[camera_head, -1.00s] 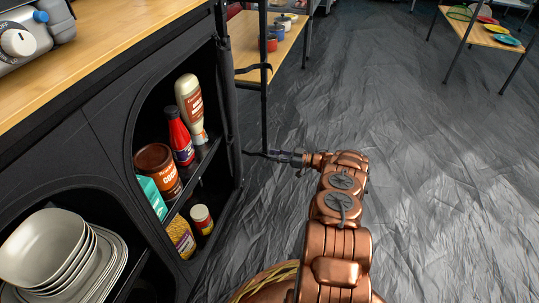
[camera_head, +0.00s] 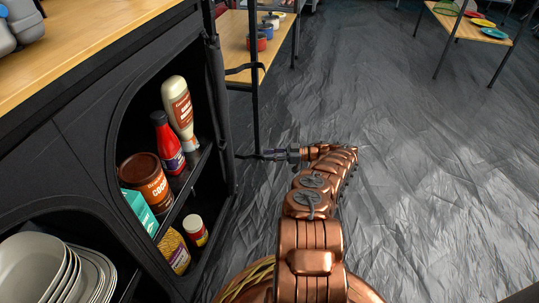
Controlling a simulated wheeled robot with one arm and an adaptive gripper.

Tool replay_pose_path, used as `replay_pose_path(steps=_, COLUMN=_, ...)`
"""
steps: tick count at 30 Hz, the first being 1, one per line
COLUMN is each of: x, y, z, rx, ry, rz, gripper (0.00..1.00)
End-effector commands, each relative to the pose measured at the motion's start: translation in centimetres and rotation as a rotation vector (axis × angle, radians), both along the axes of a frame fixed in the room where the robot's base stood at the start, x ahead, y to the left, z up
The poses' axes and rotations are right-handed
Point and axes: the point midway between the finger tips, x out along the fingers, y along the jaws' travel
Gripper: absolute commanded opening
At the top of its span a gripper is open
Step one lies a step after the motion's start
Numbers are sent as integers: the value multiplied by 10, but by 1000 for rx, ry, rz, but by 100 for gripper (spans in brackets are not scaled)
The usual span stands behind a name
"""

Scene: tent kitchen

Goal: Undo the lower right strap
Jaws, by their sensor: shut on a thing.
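The lower right strap (camera_head: 246,157) is a thin black band that runs from the right edge of the black cabinet (camera_head: 75,140), low on its side, to my gripper. My gripper (camera_head: 268,155) is at the strap's outer end, to the right of the cabinet, and is shut on the strap. The strap looks stretched nearly level between the cabinet and the fingers. The fingers are small and dark here, so the exact grip is hard to see. An upper strap (camera_head: 245,69) shows higher up, reaching from the cabinet's edge to a thin black upright pole (camera_head: 254,110).
The cabinet's open shelves hold a ketchup bottle (camera_head: 167,143), a cocoa tin (camera_head: 145,181) and stacked plates (camera_head: 38,265). A wooden shelf with pots (camera_head: 258,42) stands behind. A small table (camera_head: 462,33) is at the back right. The grey floor (camera_head: 420,180) to the right is clear.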

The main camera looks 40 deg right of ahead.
Motion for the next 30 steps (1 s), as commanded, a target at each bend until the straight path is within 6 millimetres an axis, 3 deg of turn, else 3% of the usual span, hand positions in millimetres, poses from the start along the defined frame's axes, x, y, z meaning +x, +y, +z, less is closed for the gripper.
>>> replay_pose_path(steps=1, x=13, y=16, z=3, rx=7, ry=-10, rz=31, gripper=0)
replay_pose_path(steps=6, x=13, y=15, z=3, rx=6, ry=-10, rz=29, gripper=0)
replay_pose_path(steps=7, x=13, y=15, z=3, rx=6, ry=-10, rz=29, gripper=30)
replay_pose_path(steps=10, x=12, y=14, z=3, rx=6, ry=-10, rz=28, gripper=32)
replay_pose_path(steps=12, x=12, y=13, z=3, rx=6, ry=-10, rz=25, gripper=44)
replay_pose_path(steps=15, x=10, y=11, z=3, rx=5, ry=-10, rz=21, gripper=52)
replay_pose_path(steps=30, x=8, y=7, z=3, rx=3, ry=-9, rz=14, gripper=38)
